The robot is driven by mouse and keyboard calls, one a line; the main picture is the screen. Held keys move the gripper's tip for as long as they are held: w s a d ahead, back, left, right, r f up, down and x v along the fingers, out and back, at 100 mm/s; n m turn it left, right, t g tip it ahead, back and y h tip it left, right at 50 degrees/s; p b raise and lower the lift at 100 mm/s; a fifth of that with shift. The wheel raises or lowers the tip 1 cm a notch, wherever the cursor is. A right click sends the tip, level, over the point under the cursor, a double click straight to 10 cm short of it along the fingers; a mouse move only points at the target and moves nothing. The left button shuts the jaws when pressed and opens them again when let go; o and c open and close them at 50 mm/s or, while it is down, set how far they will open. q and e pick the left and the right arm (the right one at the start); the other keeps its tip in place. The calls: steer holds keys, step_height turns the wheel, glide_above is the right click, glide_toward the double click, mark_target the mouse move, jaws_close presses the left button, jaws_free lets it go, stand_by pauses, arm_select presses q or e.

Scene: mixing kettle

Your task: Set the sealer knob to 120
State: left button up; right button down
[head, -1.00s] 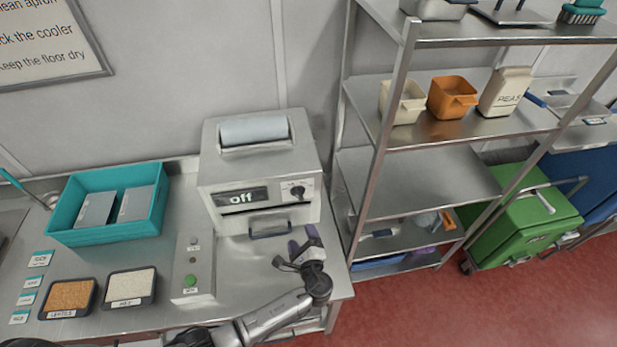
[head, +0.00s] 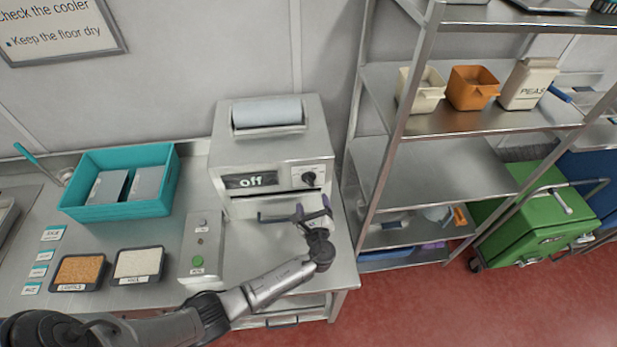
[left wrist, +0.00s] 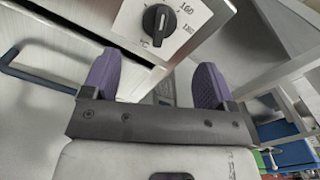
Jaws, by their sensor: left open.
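The sealer (head: 265,150) is a steel box with a film roll on top, standing on the bench. Its display (head: 249,180) reads "off". The black sealer knob (head: 309,178) is at the right of its front face; in the left wrist view the knob (left wrist: 159,22) shows beside a dial marked 160 and 180. My left gripper (head: 313,208) is open, its purple fingers below and in front of the knob, apart from it. In the left wrist view my left gripper (left wrist: 155,85) has nothing between its fingers. My right gripper is not in view.
A handle bar (head: 272,217) sticks out below the sealer's front, close to my fingers. A control box (head: 199,240) with a green button stands left of it. A steel shelf rack (head: 385,150) rises on the right.

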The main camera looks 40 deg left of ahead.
mark_target(309, 184)
arm_select(q)
steer(key=b+x, duration=0.2)
steer(key=x, duration=0.5)
steer(key=shift+f+b, duration=0.1)
steer(key=shift+b, duration=0.3)
steer(key=shift+w+a, duration=0.1)
steer(key=shift+w+a, duration=0.2)
